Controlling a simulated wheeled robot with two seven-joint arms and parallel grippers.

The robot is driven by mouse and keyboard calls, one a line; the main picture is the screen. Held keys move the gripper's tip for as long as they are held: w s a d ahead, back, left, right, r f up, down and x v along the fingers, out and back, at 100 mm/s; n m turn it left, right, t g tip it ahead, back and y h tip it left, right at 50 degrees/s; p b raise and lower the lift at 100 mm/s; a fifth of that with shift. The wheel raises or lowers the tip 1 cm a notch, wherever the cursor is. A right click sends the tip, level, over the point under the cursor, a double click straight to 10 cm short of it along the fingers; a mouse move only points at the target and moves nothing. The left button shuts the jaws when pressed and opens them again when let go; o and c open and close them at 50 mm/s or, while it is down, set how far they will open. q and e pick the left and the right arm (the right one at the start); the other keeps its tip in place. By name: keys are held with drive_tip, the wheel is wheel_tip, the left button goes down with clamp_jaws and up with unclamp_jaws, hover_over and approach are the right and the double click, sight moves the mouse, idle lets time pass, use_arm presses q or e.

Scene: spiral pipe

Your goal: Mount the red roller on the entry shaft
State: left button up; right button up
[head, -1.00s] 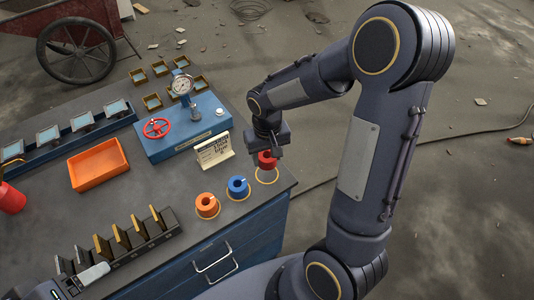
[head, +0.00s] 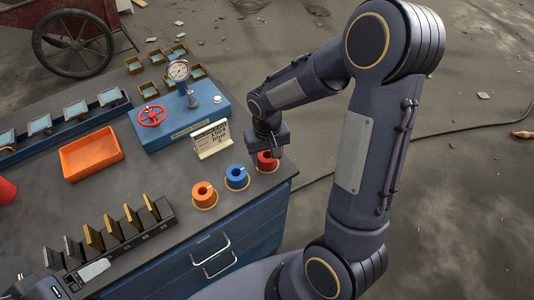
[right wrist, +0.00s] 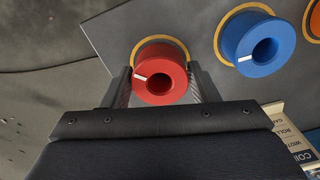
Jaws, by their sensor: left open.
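The red roller (head: 267,161) is at its yellow ring mark on the right corner of the bench, upright, at or just above the surface. My right gripper (head: 266,153) is over it from above. In the right wrist view the red roller (right wrist: 160,75), with a white stripe, sits between the two fingers (right wrist: 160,90), which appear to touch its sides. I cannot identify the entry shaft in these frames.
A blue roller (head: 237,177) and an orange roller (head: 204,195) stand left of the red one. A small sign (head: 211,139), a blue gauge unit (head: 180,122) with a red handwheel, an orange tray (head: 91,154) and a plate rack (head: 115,240) stand on the bench. The middle is clear.

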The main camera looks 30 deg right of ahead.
drive_tip(key=o, duration=0.4)
drive_tip(key=shift+c, duration=0.2)
wheel_tip(320, 180, up, 8)
idle(0.5)
drive_tip(key=s+a+r+t+y, duration=0.1)
drive_tip(key=s+a+r+t, duration=0.1)
drive_tip(key=s, duration=0.6)
drive_tip(key=s+a+r+t+y, duration=0.2)
drive_tip(key=s+r, duration=0.3)
drive_tip(key=s, duration=0.3)
drive_tip(key=shift+s+r+t+y, duration=0.15)
drive_tip(key=shift+s+t+y, duration=0.15)
drive_tip(key=shift+t, duration=0.4)
drive_tip(key=shift+s, duration=0.15)
drive_tip(key=shift+c, duration=0.2)
